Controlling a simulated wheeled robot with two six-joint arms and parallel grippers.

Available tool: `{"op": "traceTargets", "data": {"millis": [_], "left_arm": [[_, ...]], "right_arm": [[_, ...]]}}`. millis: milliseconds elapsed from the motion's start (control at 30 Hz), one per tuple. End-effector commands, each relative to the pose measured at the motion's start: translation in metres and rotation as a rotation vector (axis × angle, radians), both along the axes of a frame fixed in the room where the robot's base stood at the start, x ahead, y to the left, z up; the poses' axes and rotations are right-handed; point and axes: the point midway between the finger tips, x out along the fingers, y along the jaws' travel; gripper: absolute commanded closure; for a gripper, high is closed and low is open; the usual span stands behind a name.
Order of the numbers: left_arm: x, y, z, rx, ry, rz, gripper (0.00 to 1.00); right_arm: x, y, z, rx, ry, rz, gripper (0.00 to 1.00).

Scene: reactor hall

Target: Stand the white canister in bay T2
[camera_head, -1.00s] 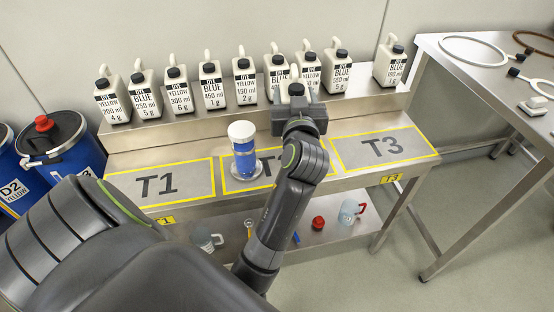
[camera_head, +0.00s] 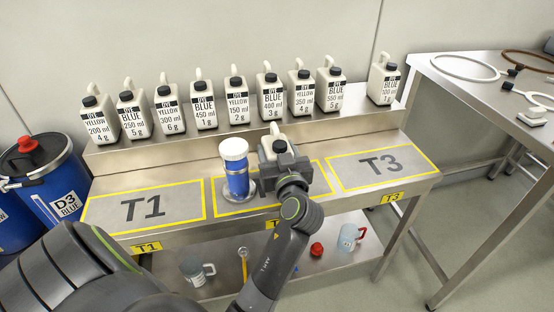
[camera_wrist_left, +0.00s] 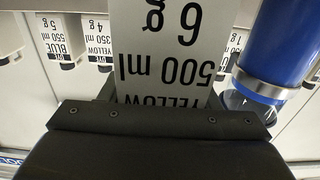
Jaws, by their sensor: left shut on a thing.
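My left gripper (camera_head: 283,172) is shut on a white canister (camera_head: 268,150) with a black cap. It holds the canister roughly upright over bay T2 (camera_head: 318,190), whose marking is mostly covered by the gripper and arm. I cannot tell whether its base touches the surface. In the left wrist view the canister (camera_wrist_left: 168,45) fills the middle, and its label reads YELLOW, 500 ml, 6 g, upside down. A blue cylinder with a white lid (camera_head: 236,180) stands on a round metallic base in the left part of T2, close beside the canister. My right gripper is not in view.
Several white canisters (camera_head: 236,102) stand along the raised back shelf. Bays T1 (camera_head: 143,208) and T3 (camera_head: 382,165) are empty. A lower shelf holds a mug (camera_head: 194,268), a red cap (camera_head: 316,250) and a pale blue mug (camera_head: 348,236). Blue drums (camera_head: 50,190) stand left.

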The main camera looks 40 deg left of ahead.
Motion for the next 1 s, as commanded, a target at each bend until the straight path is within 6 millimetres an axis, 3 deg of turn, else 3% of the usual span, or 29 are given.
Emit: {"op": "traceTargets", "data": {"millis": [133,600,633,800,1000], "left_arm": [[0.0,0.0,-0.016,0.002,-0.001,-0.001,0.8],[0.0,0.0,-0.019,0.002,-0.003,-0.001,0.8],[0.0,0.0,-0.02,0.0,0.0,0.0,0.41],[0.0,0.0,-0.019,0.0,0.0,0.0,0.22],[0.0,0.0,-0.019,0.0,0.0,0.0,0.22]], "right_arm": [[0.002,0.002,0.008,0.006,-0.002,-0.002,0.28],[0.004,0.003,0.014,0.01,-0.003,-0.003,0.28],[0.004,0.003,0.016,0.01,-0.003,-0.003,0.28],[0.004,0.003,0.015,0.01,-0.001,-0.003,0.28],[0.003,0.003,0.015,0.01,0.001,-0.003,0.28]]}}
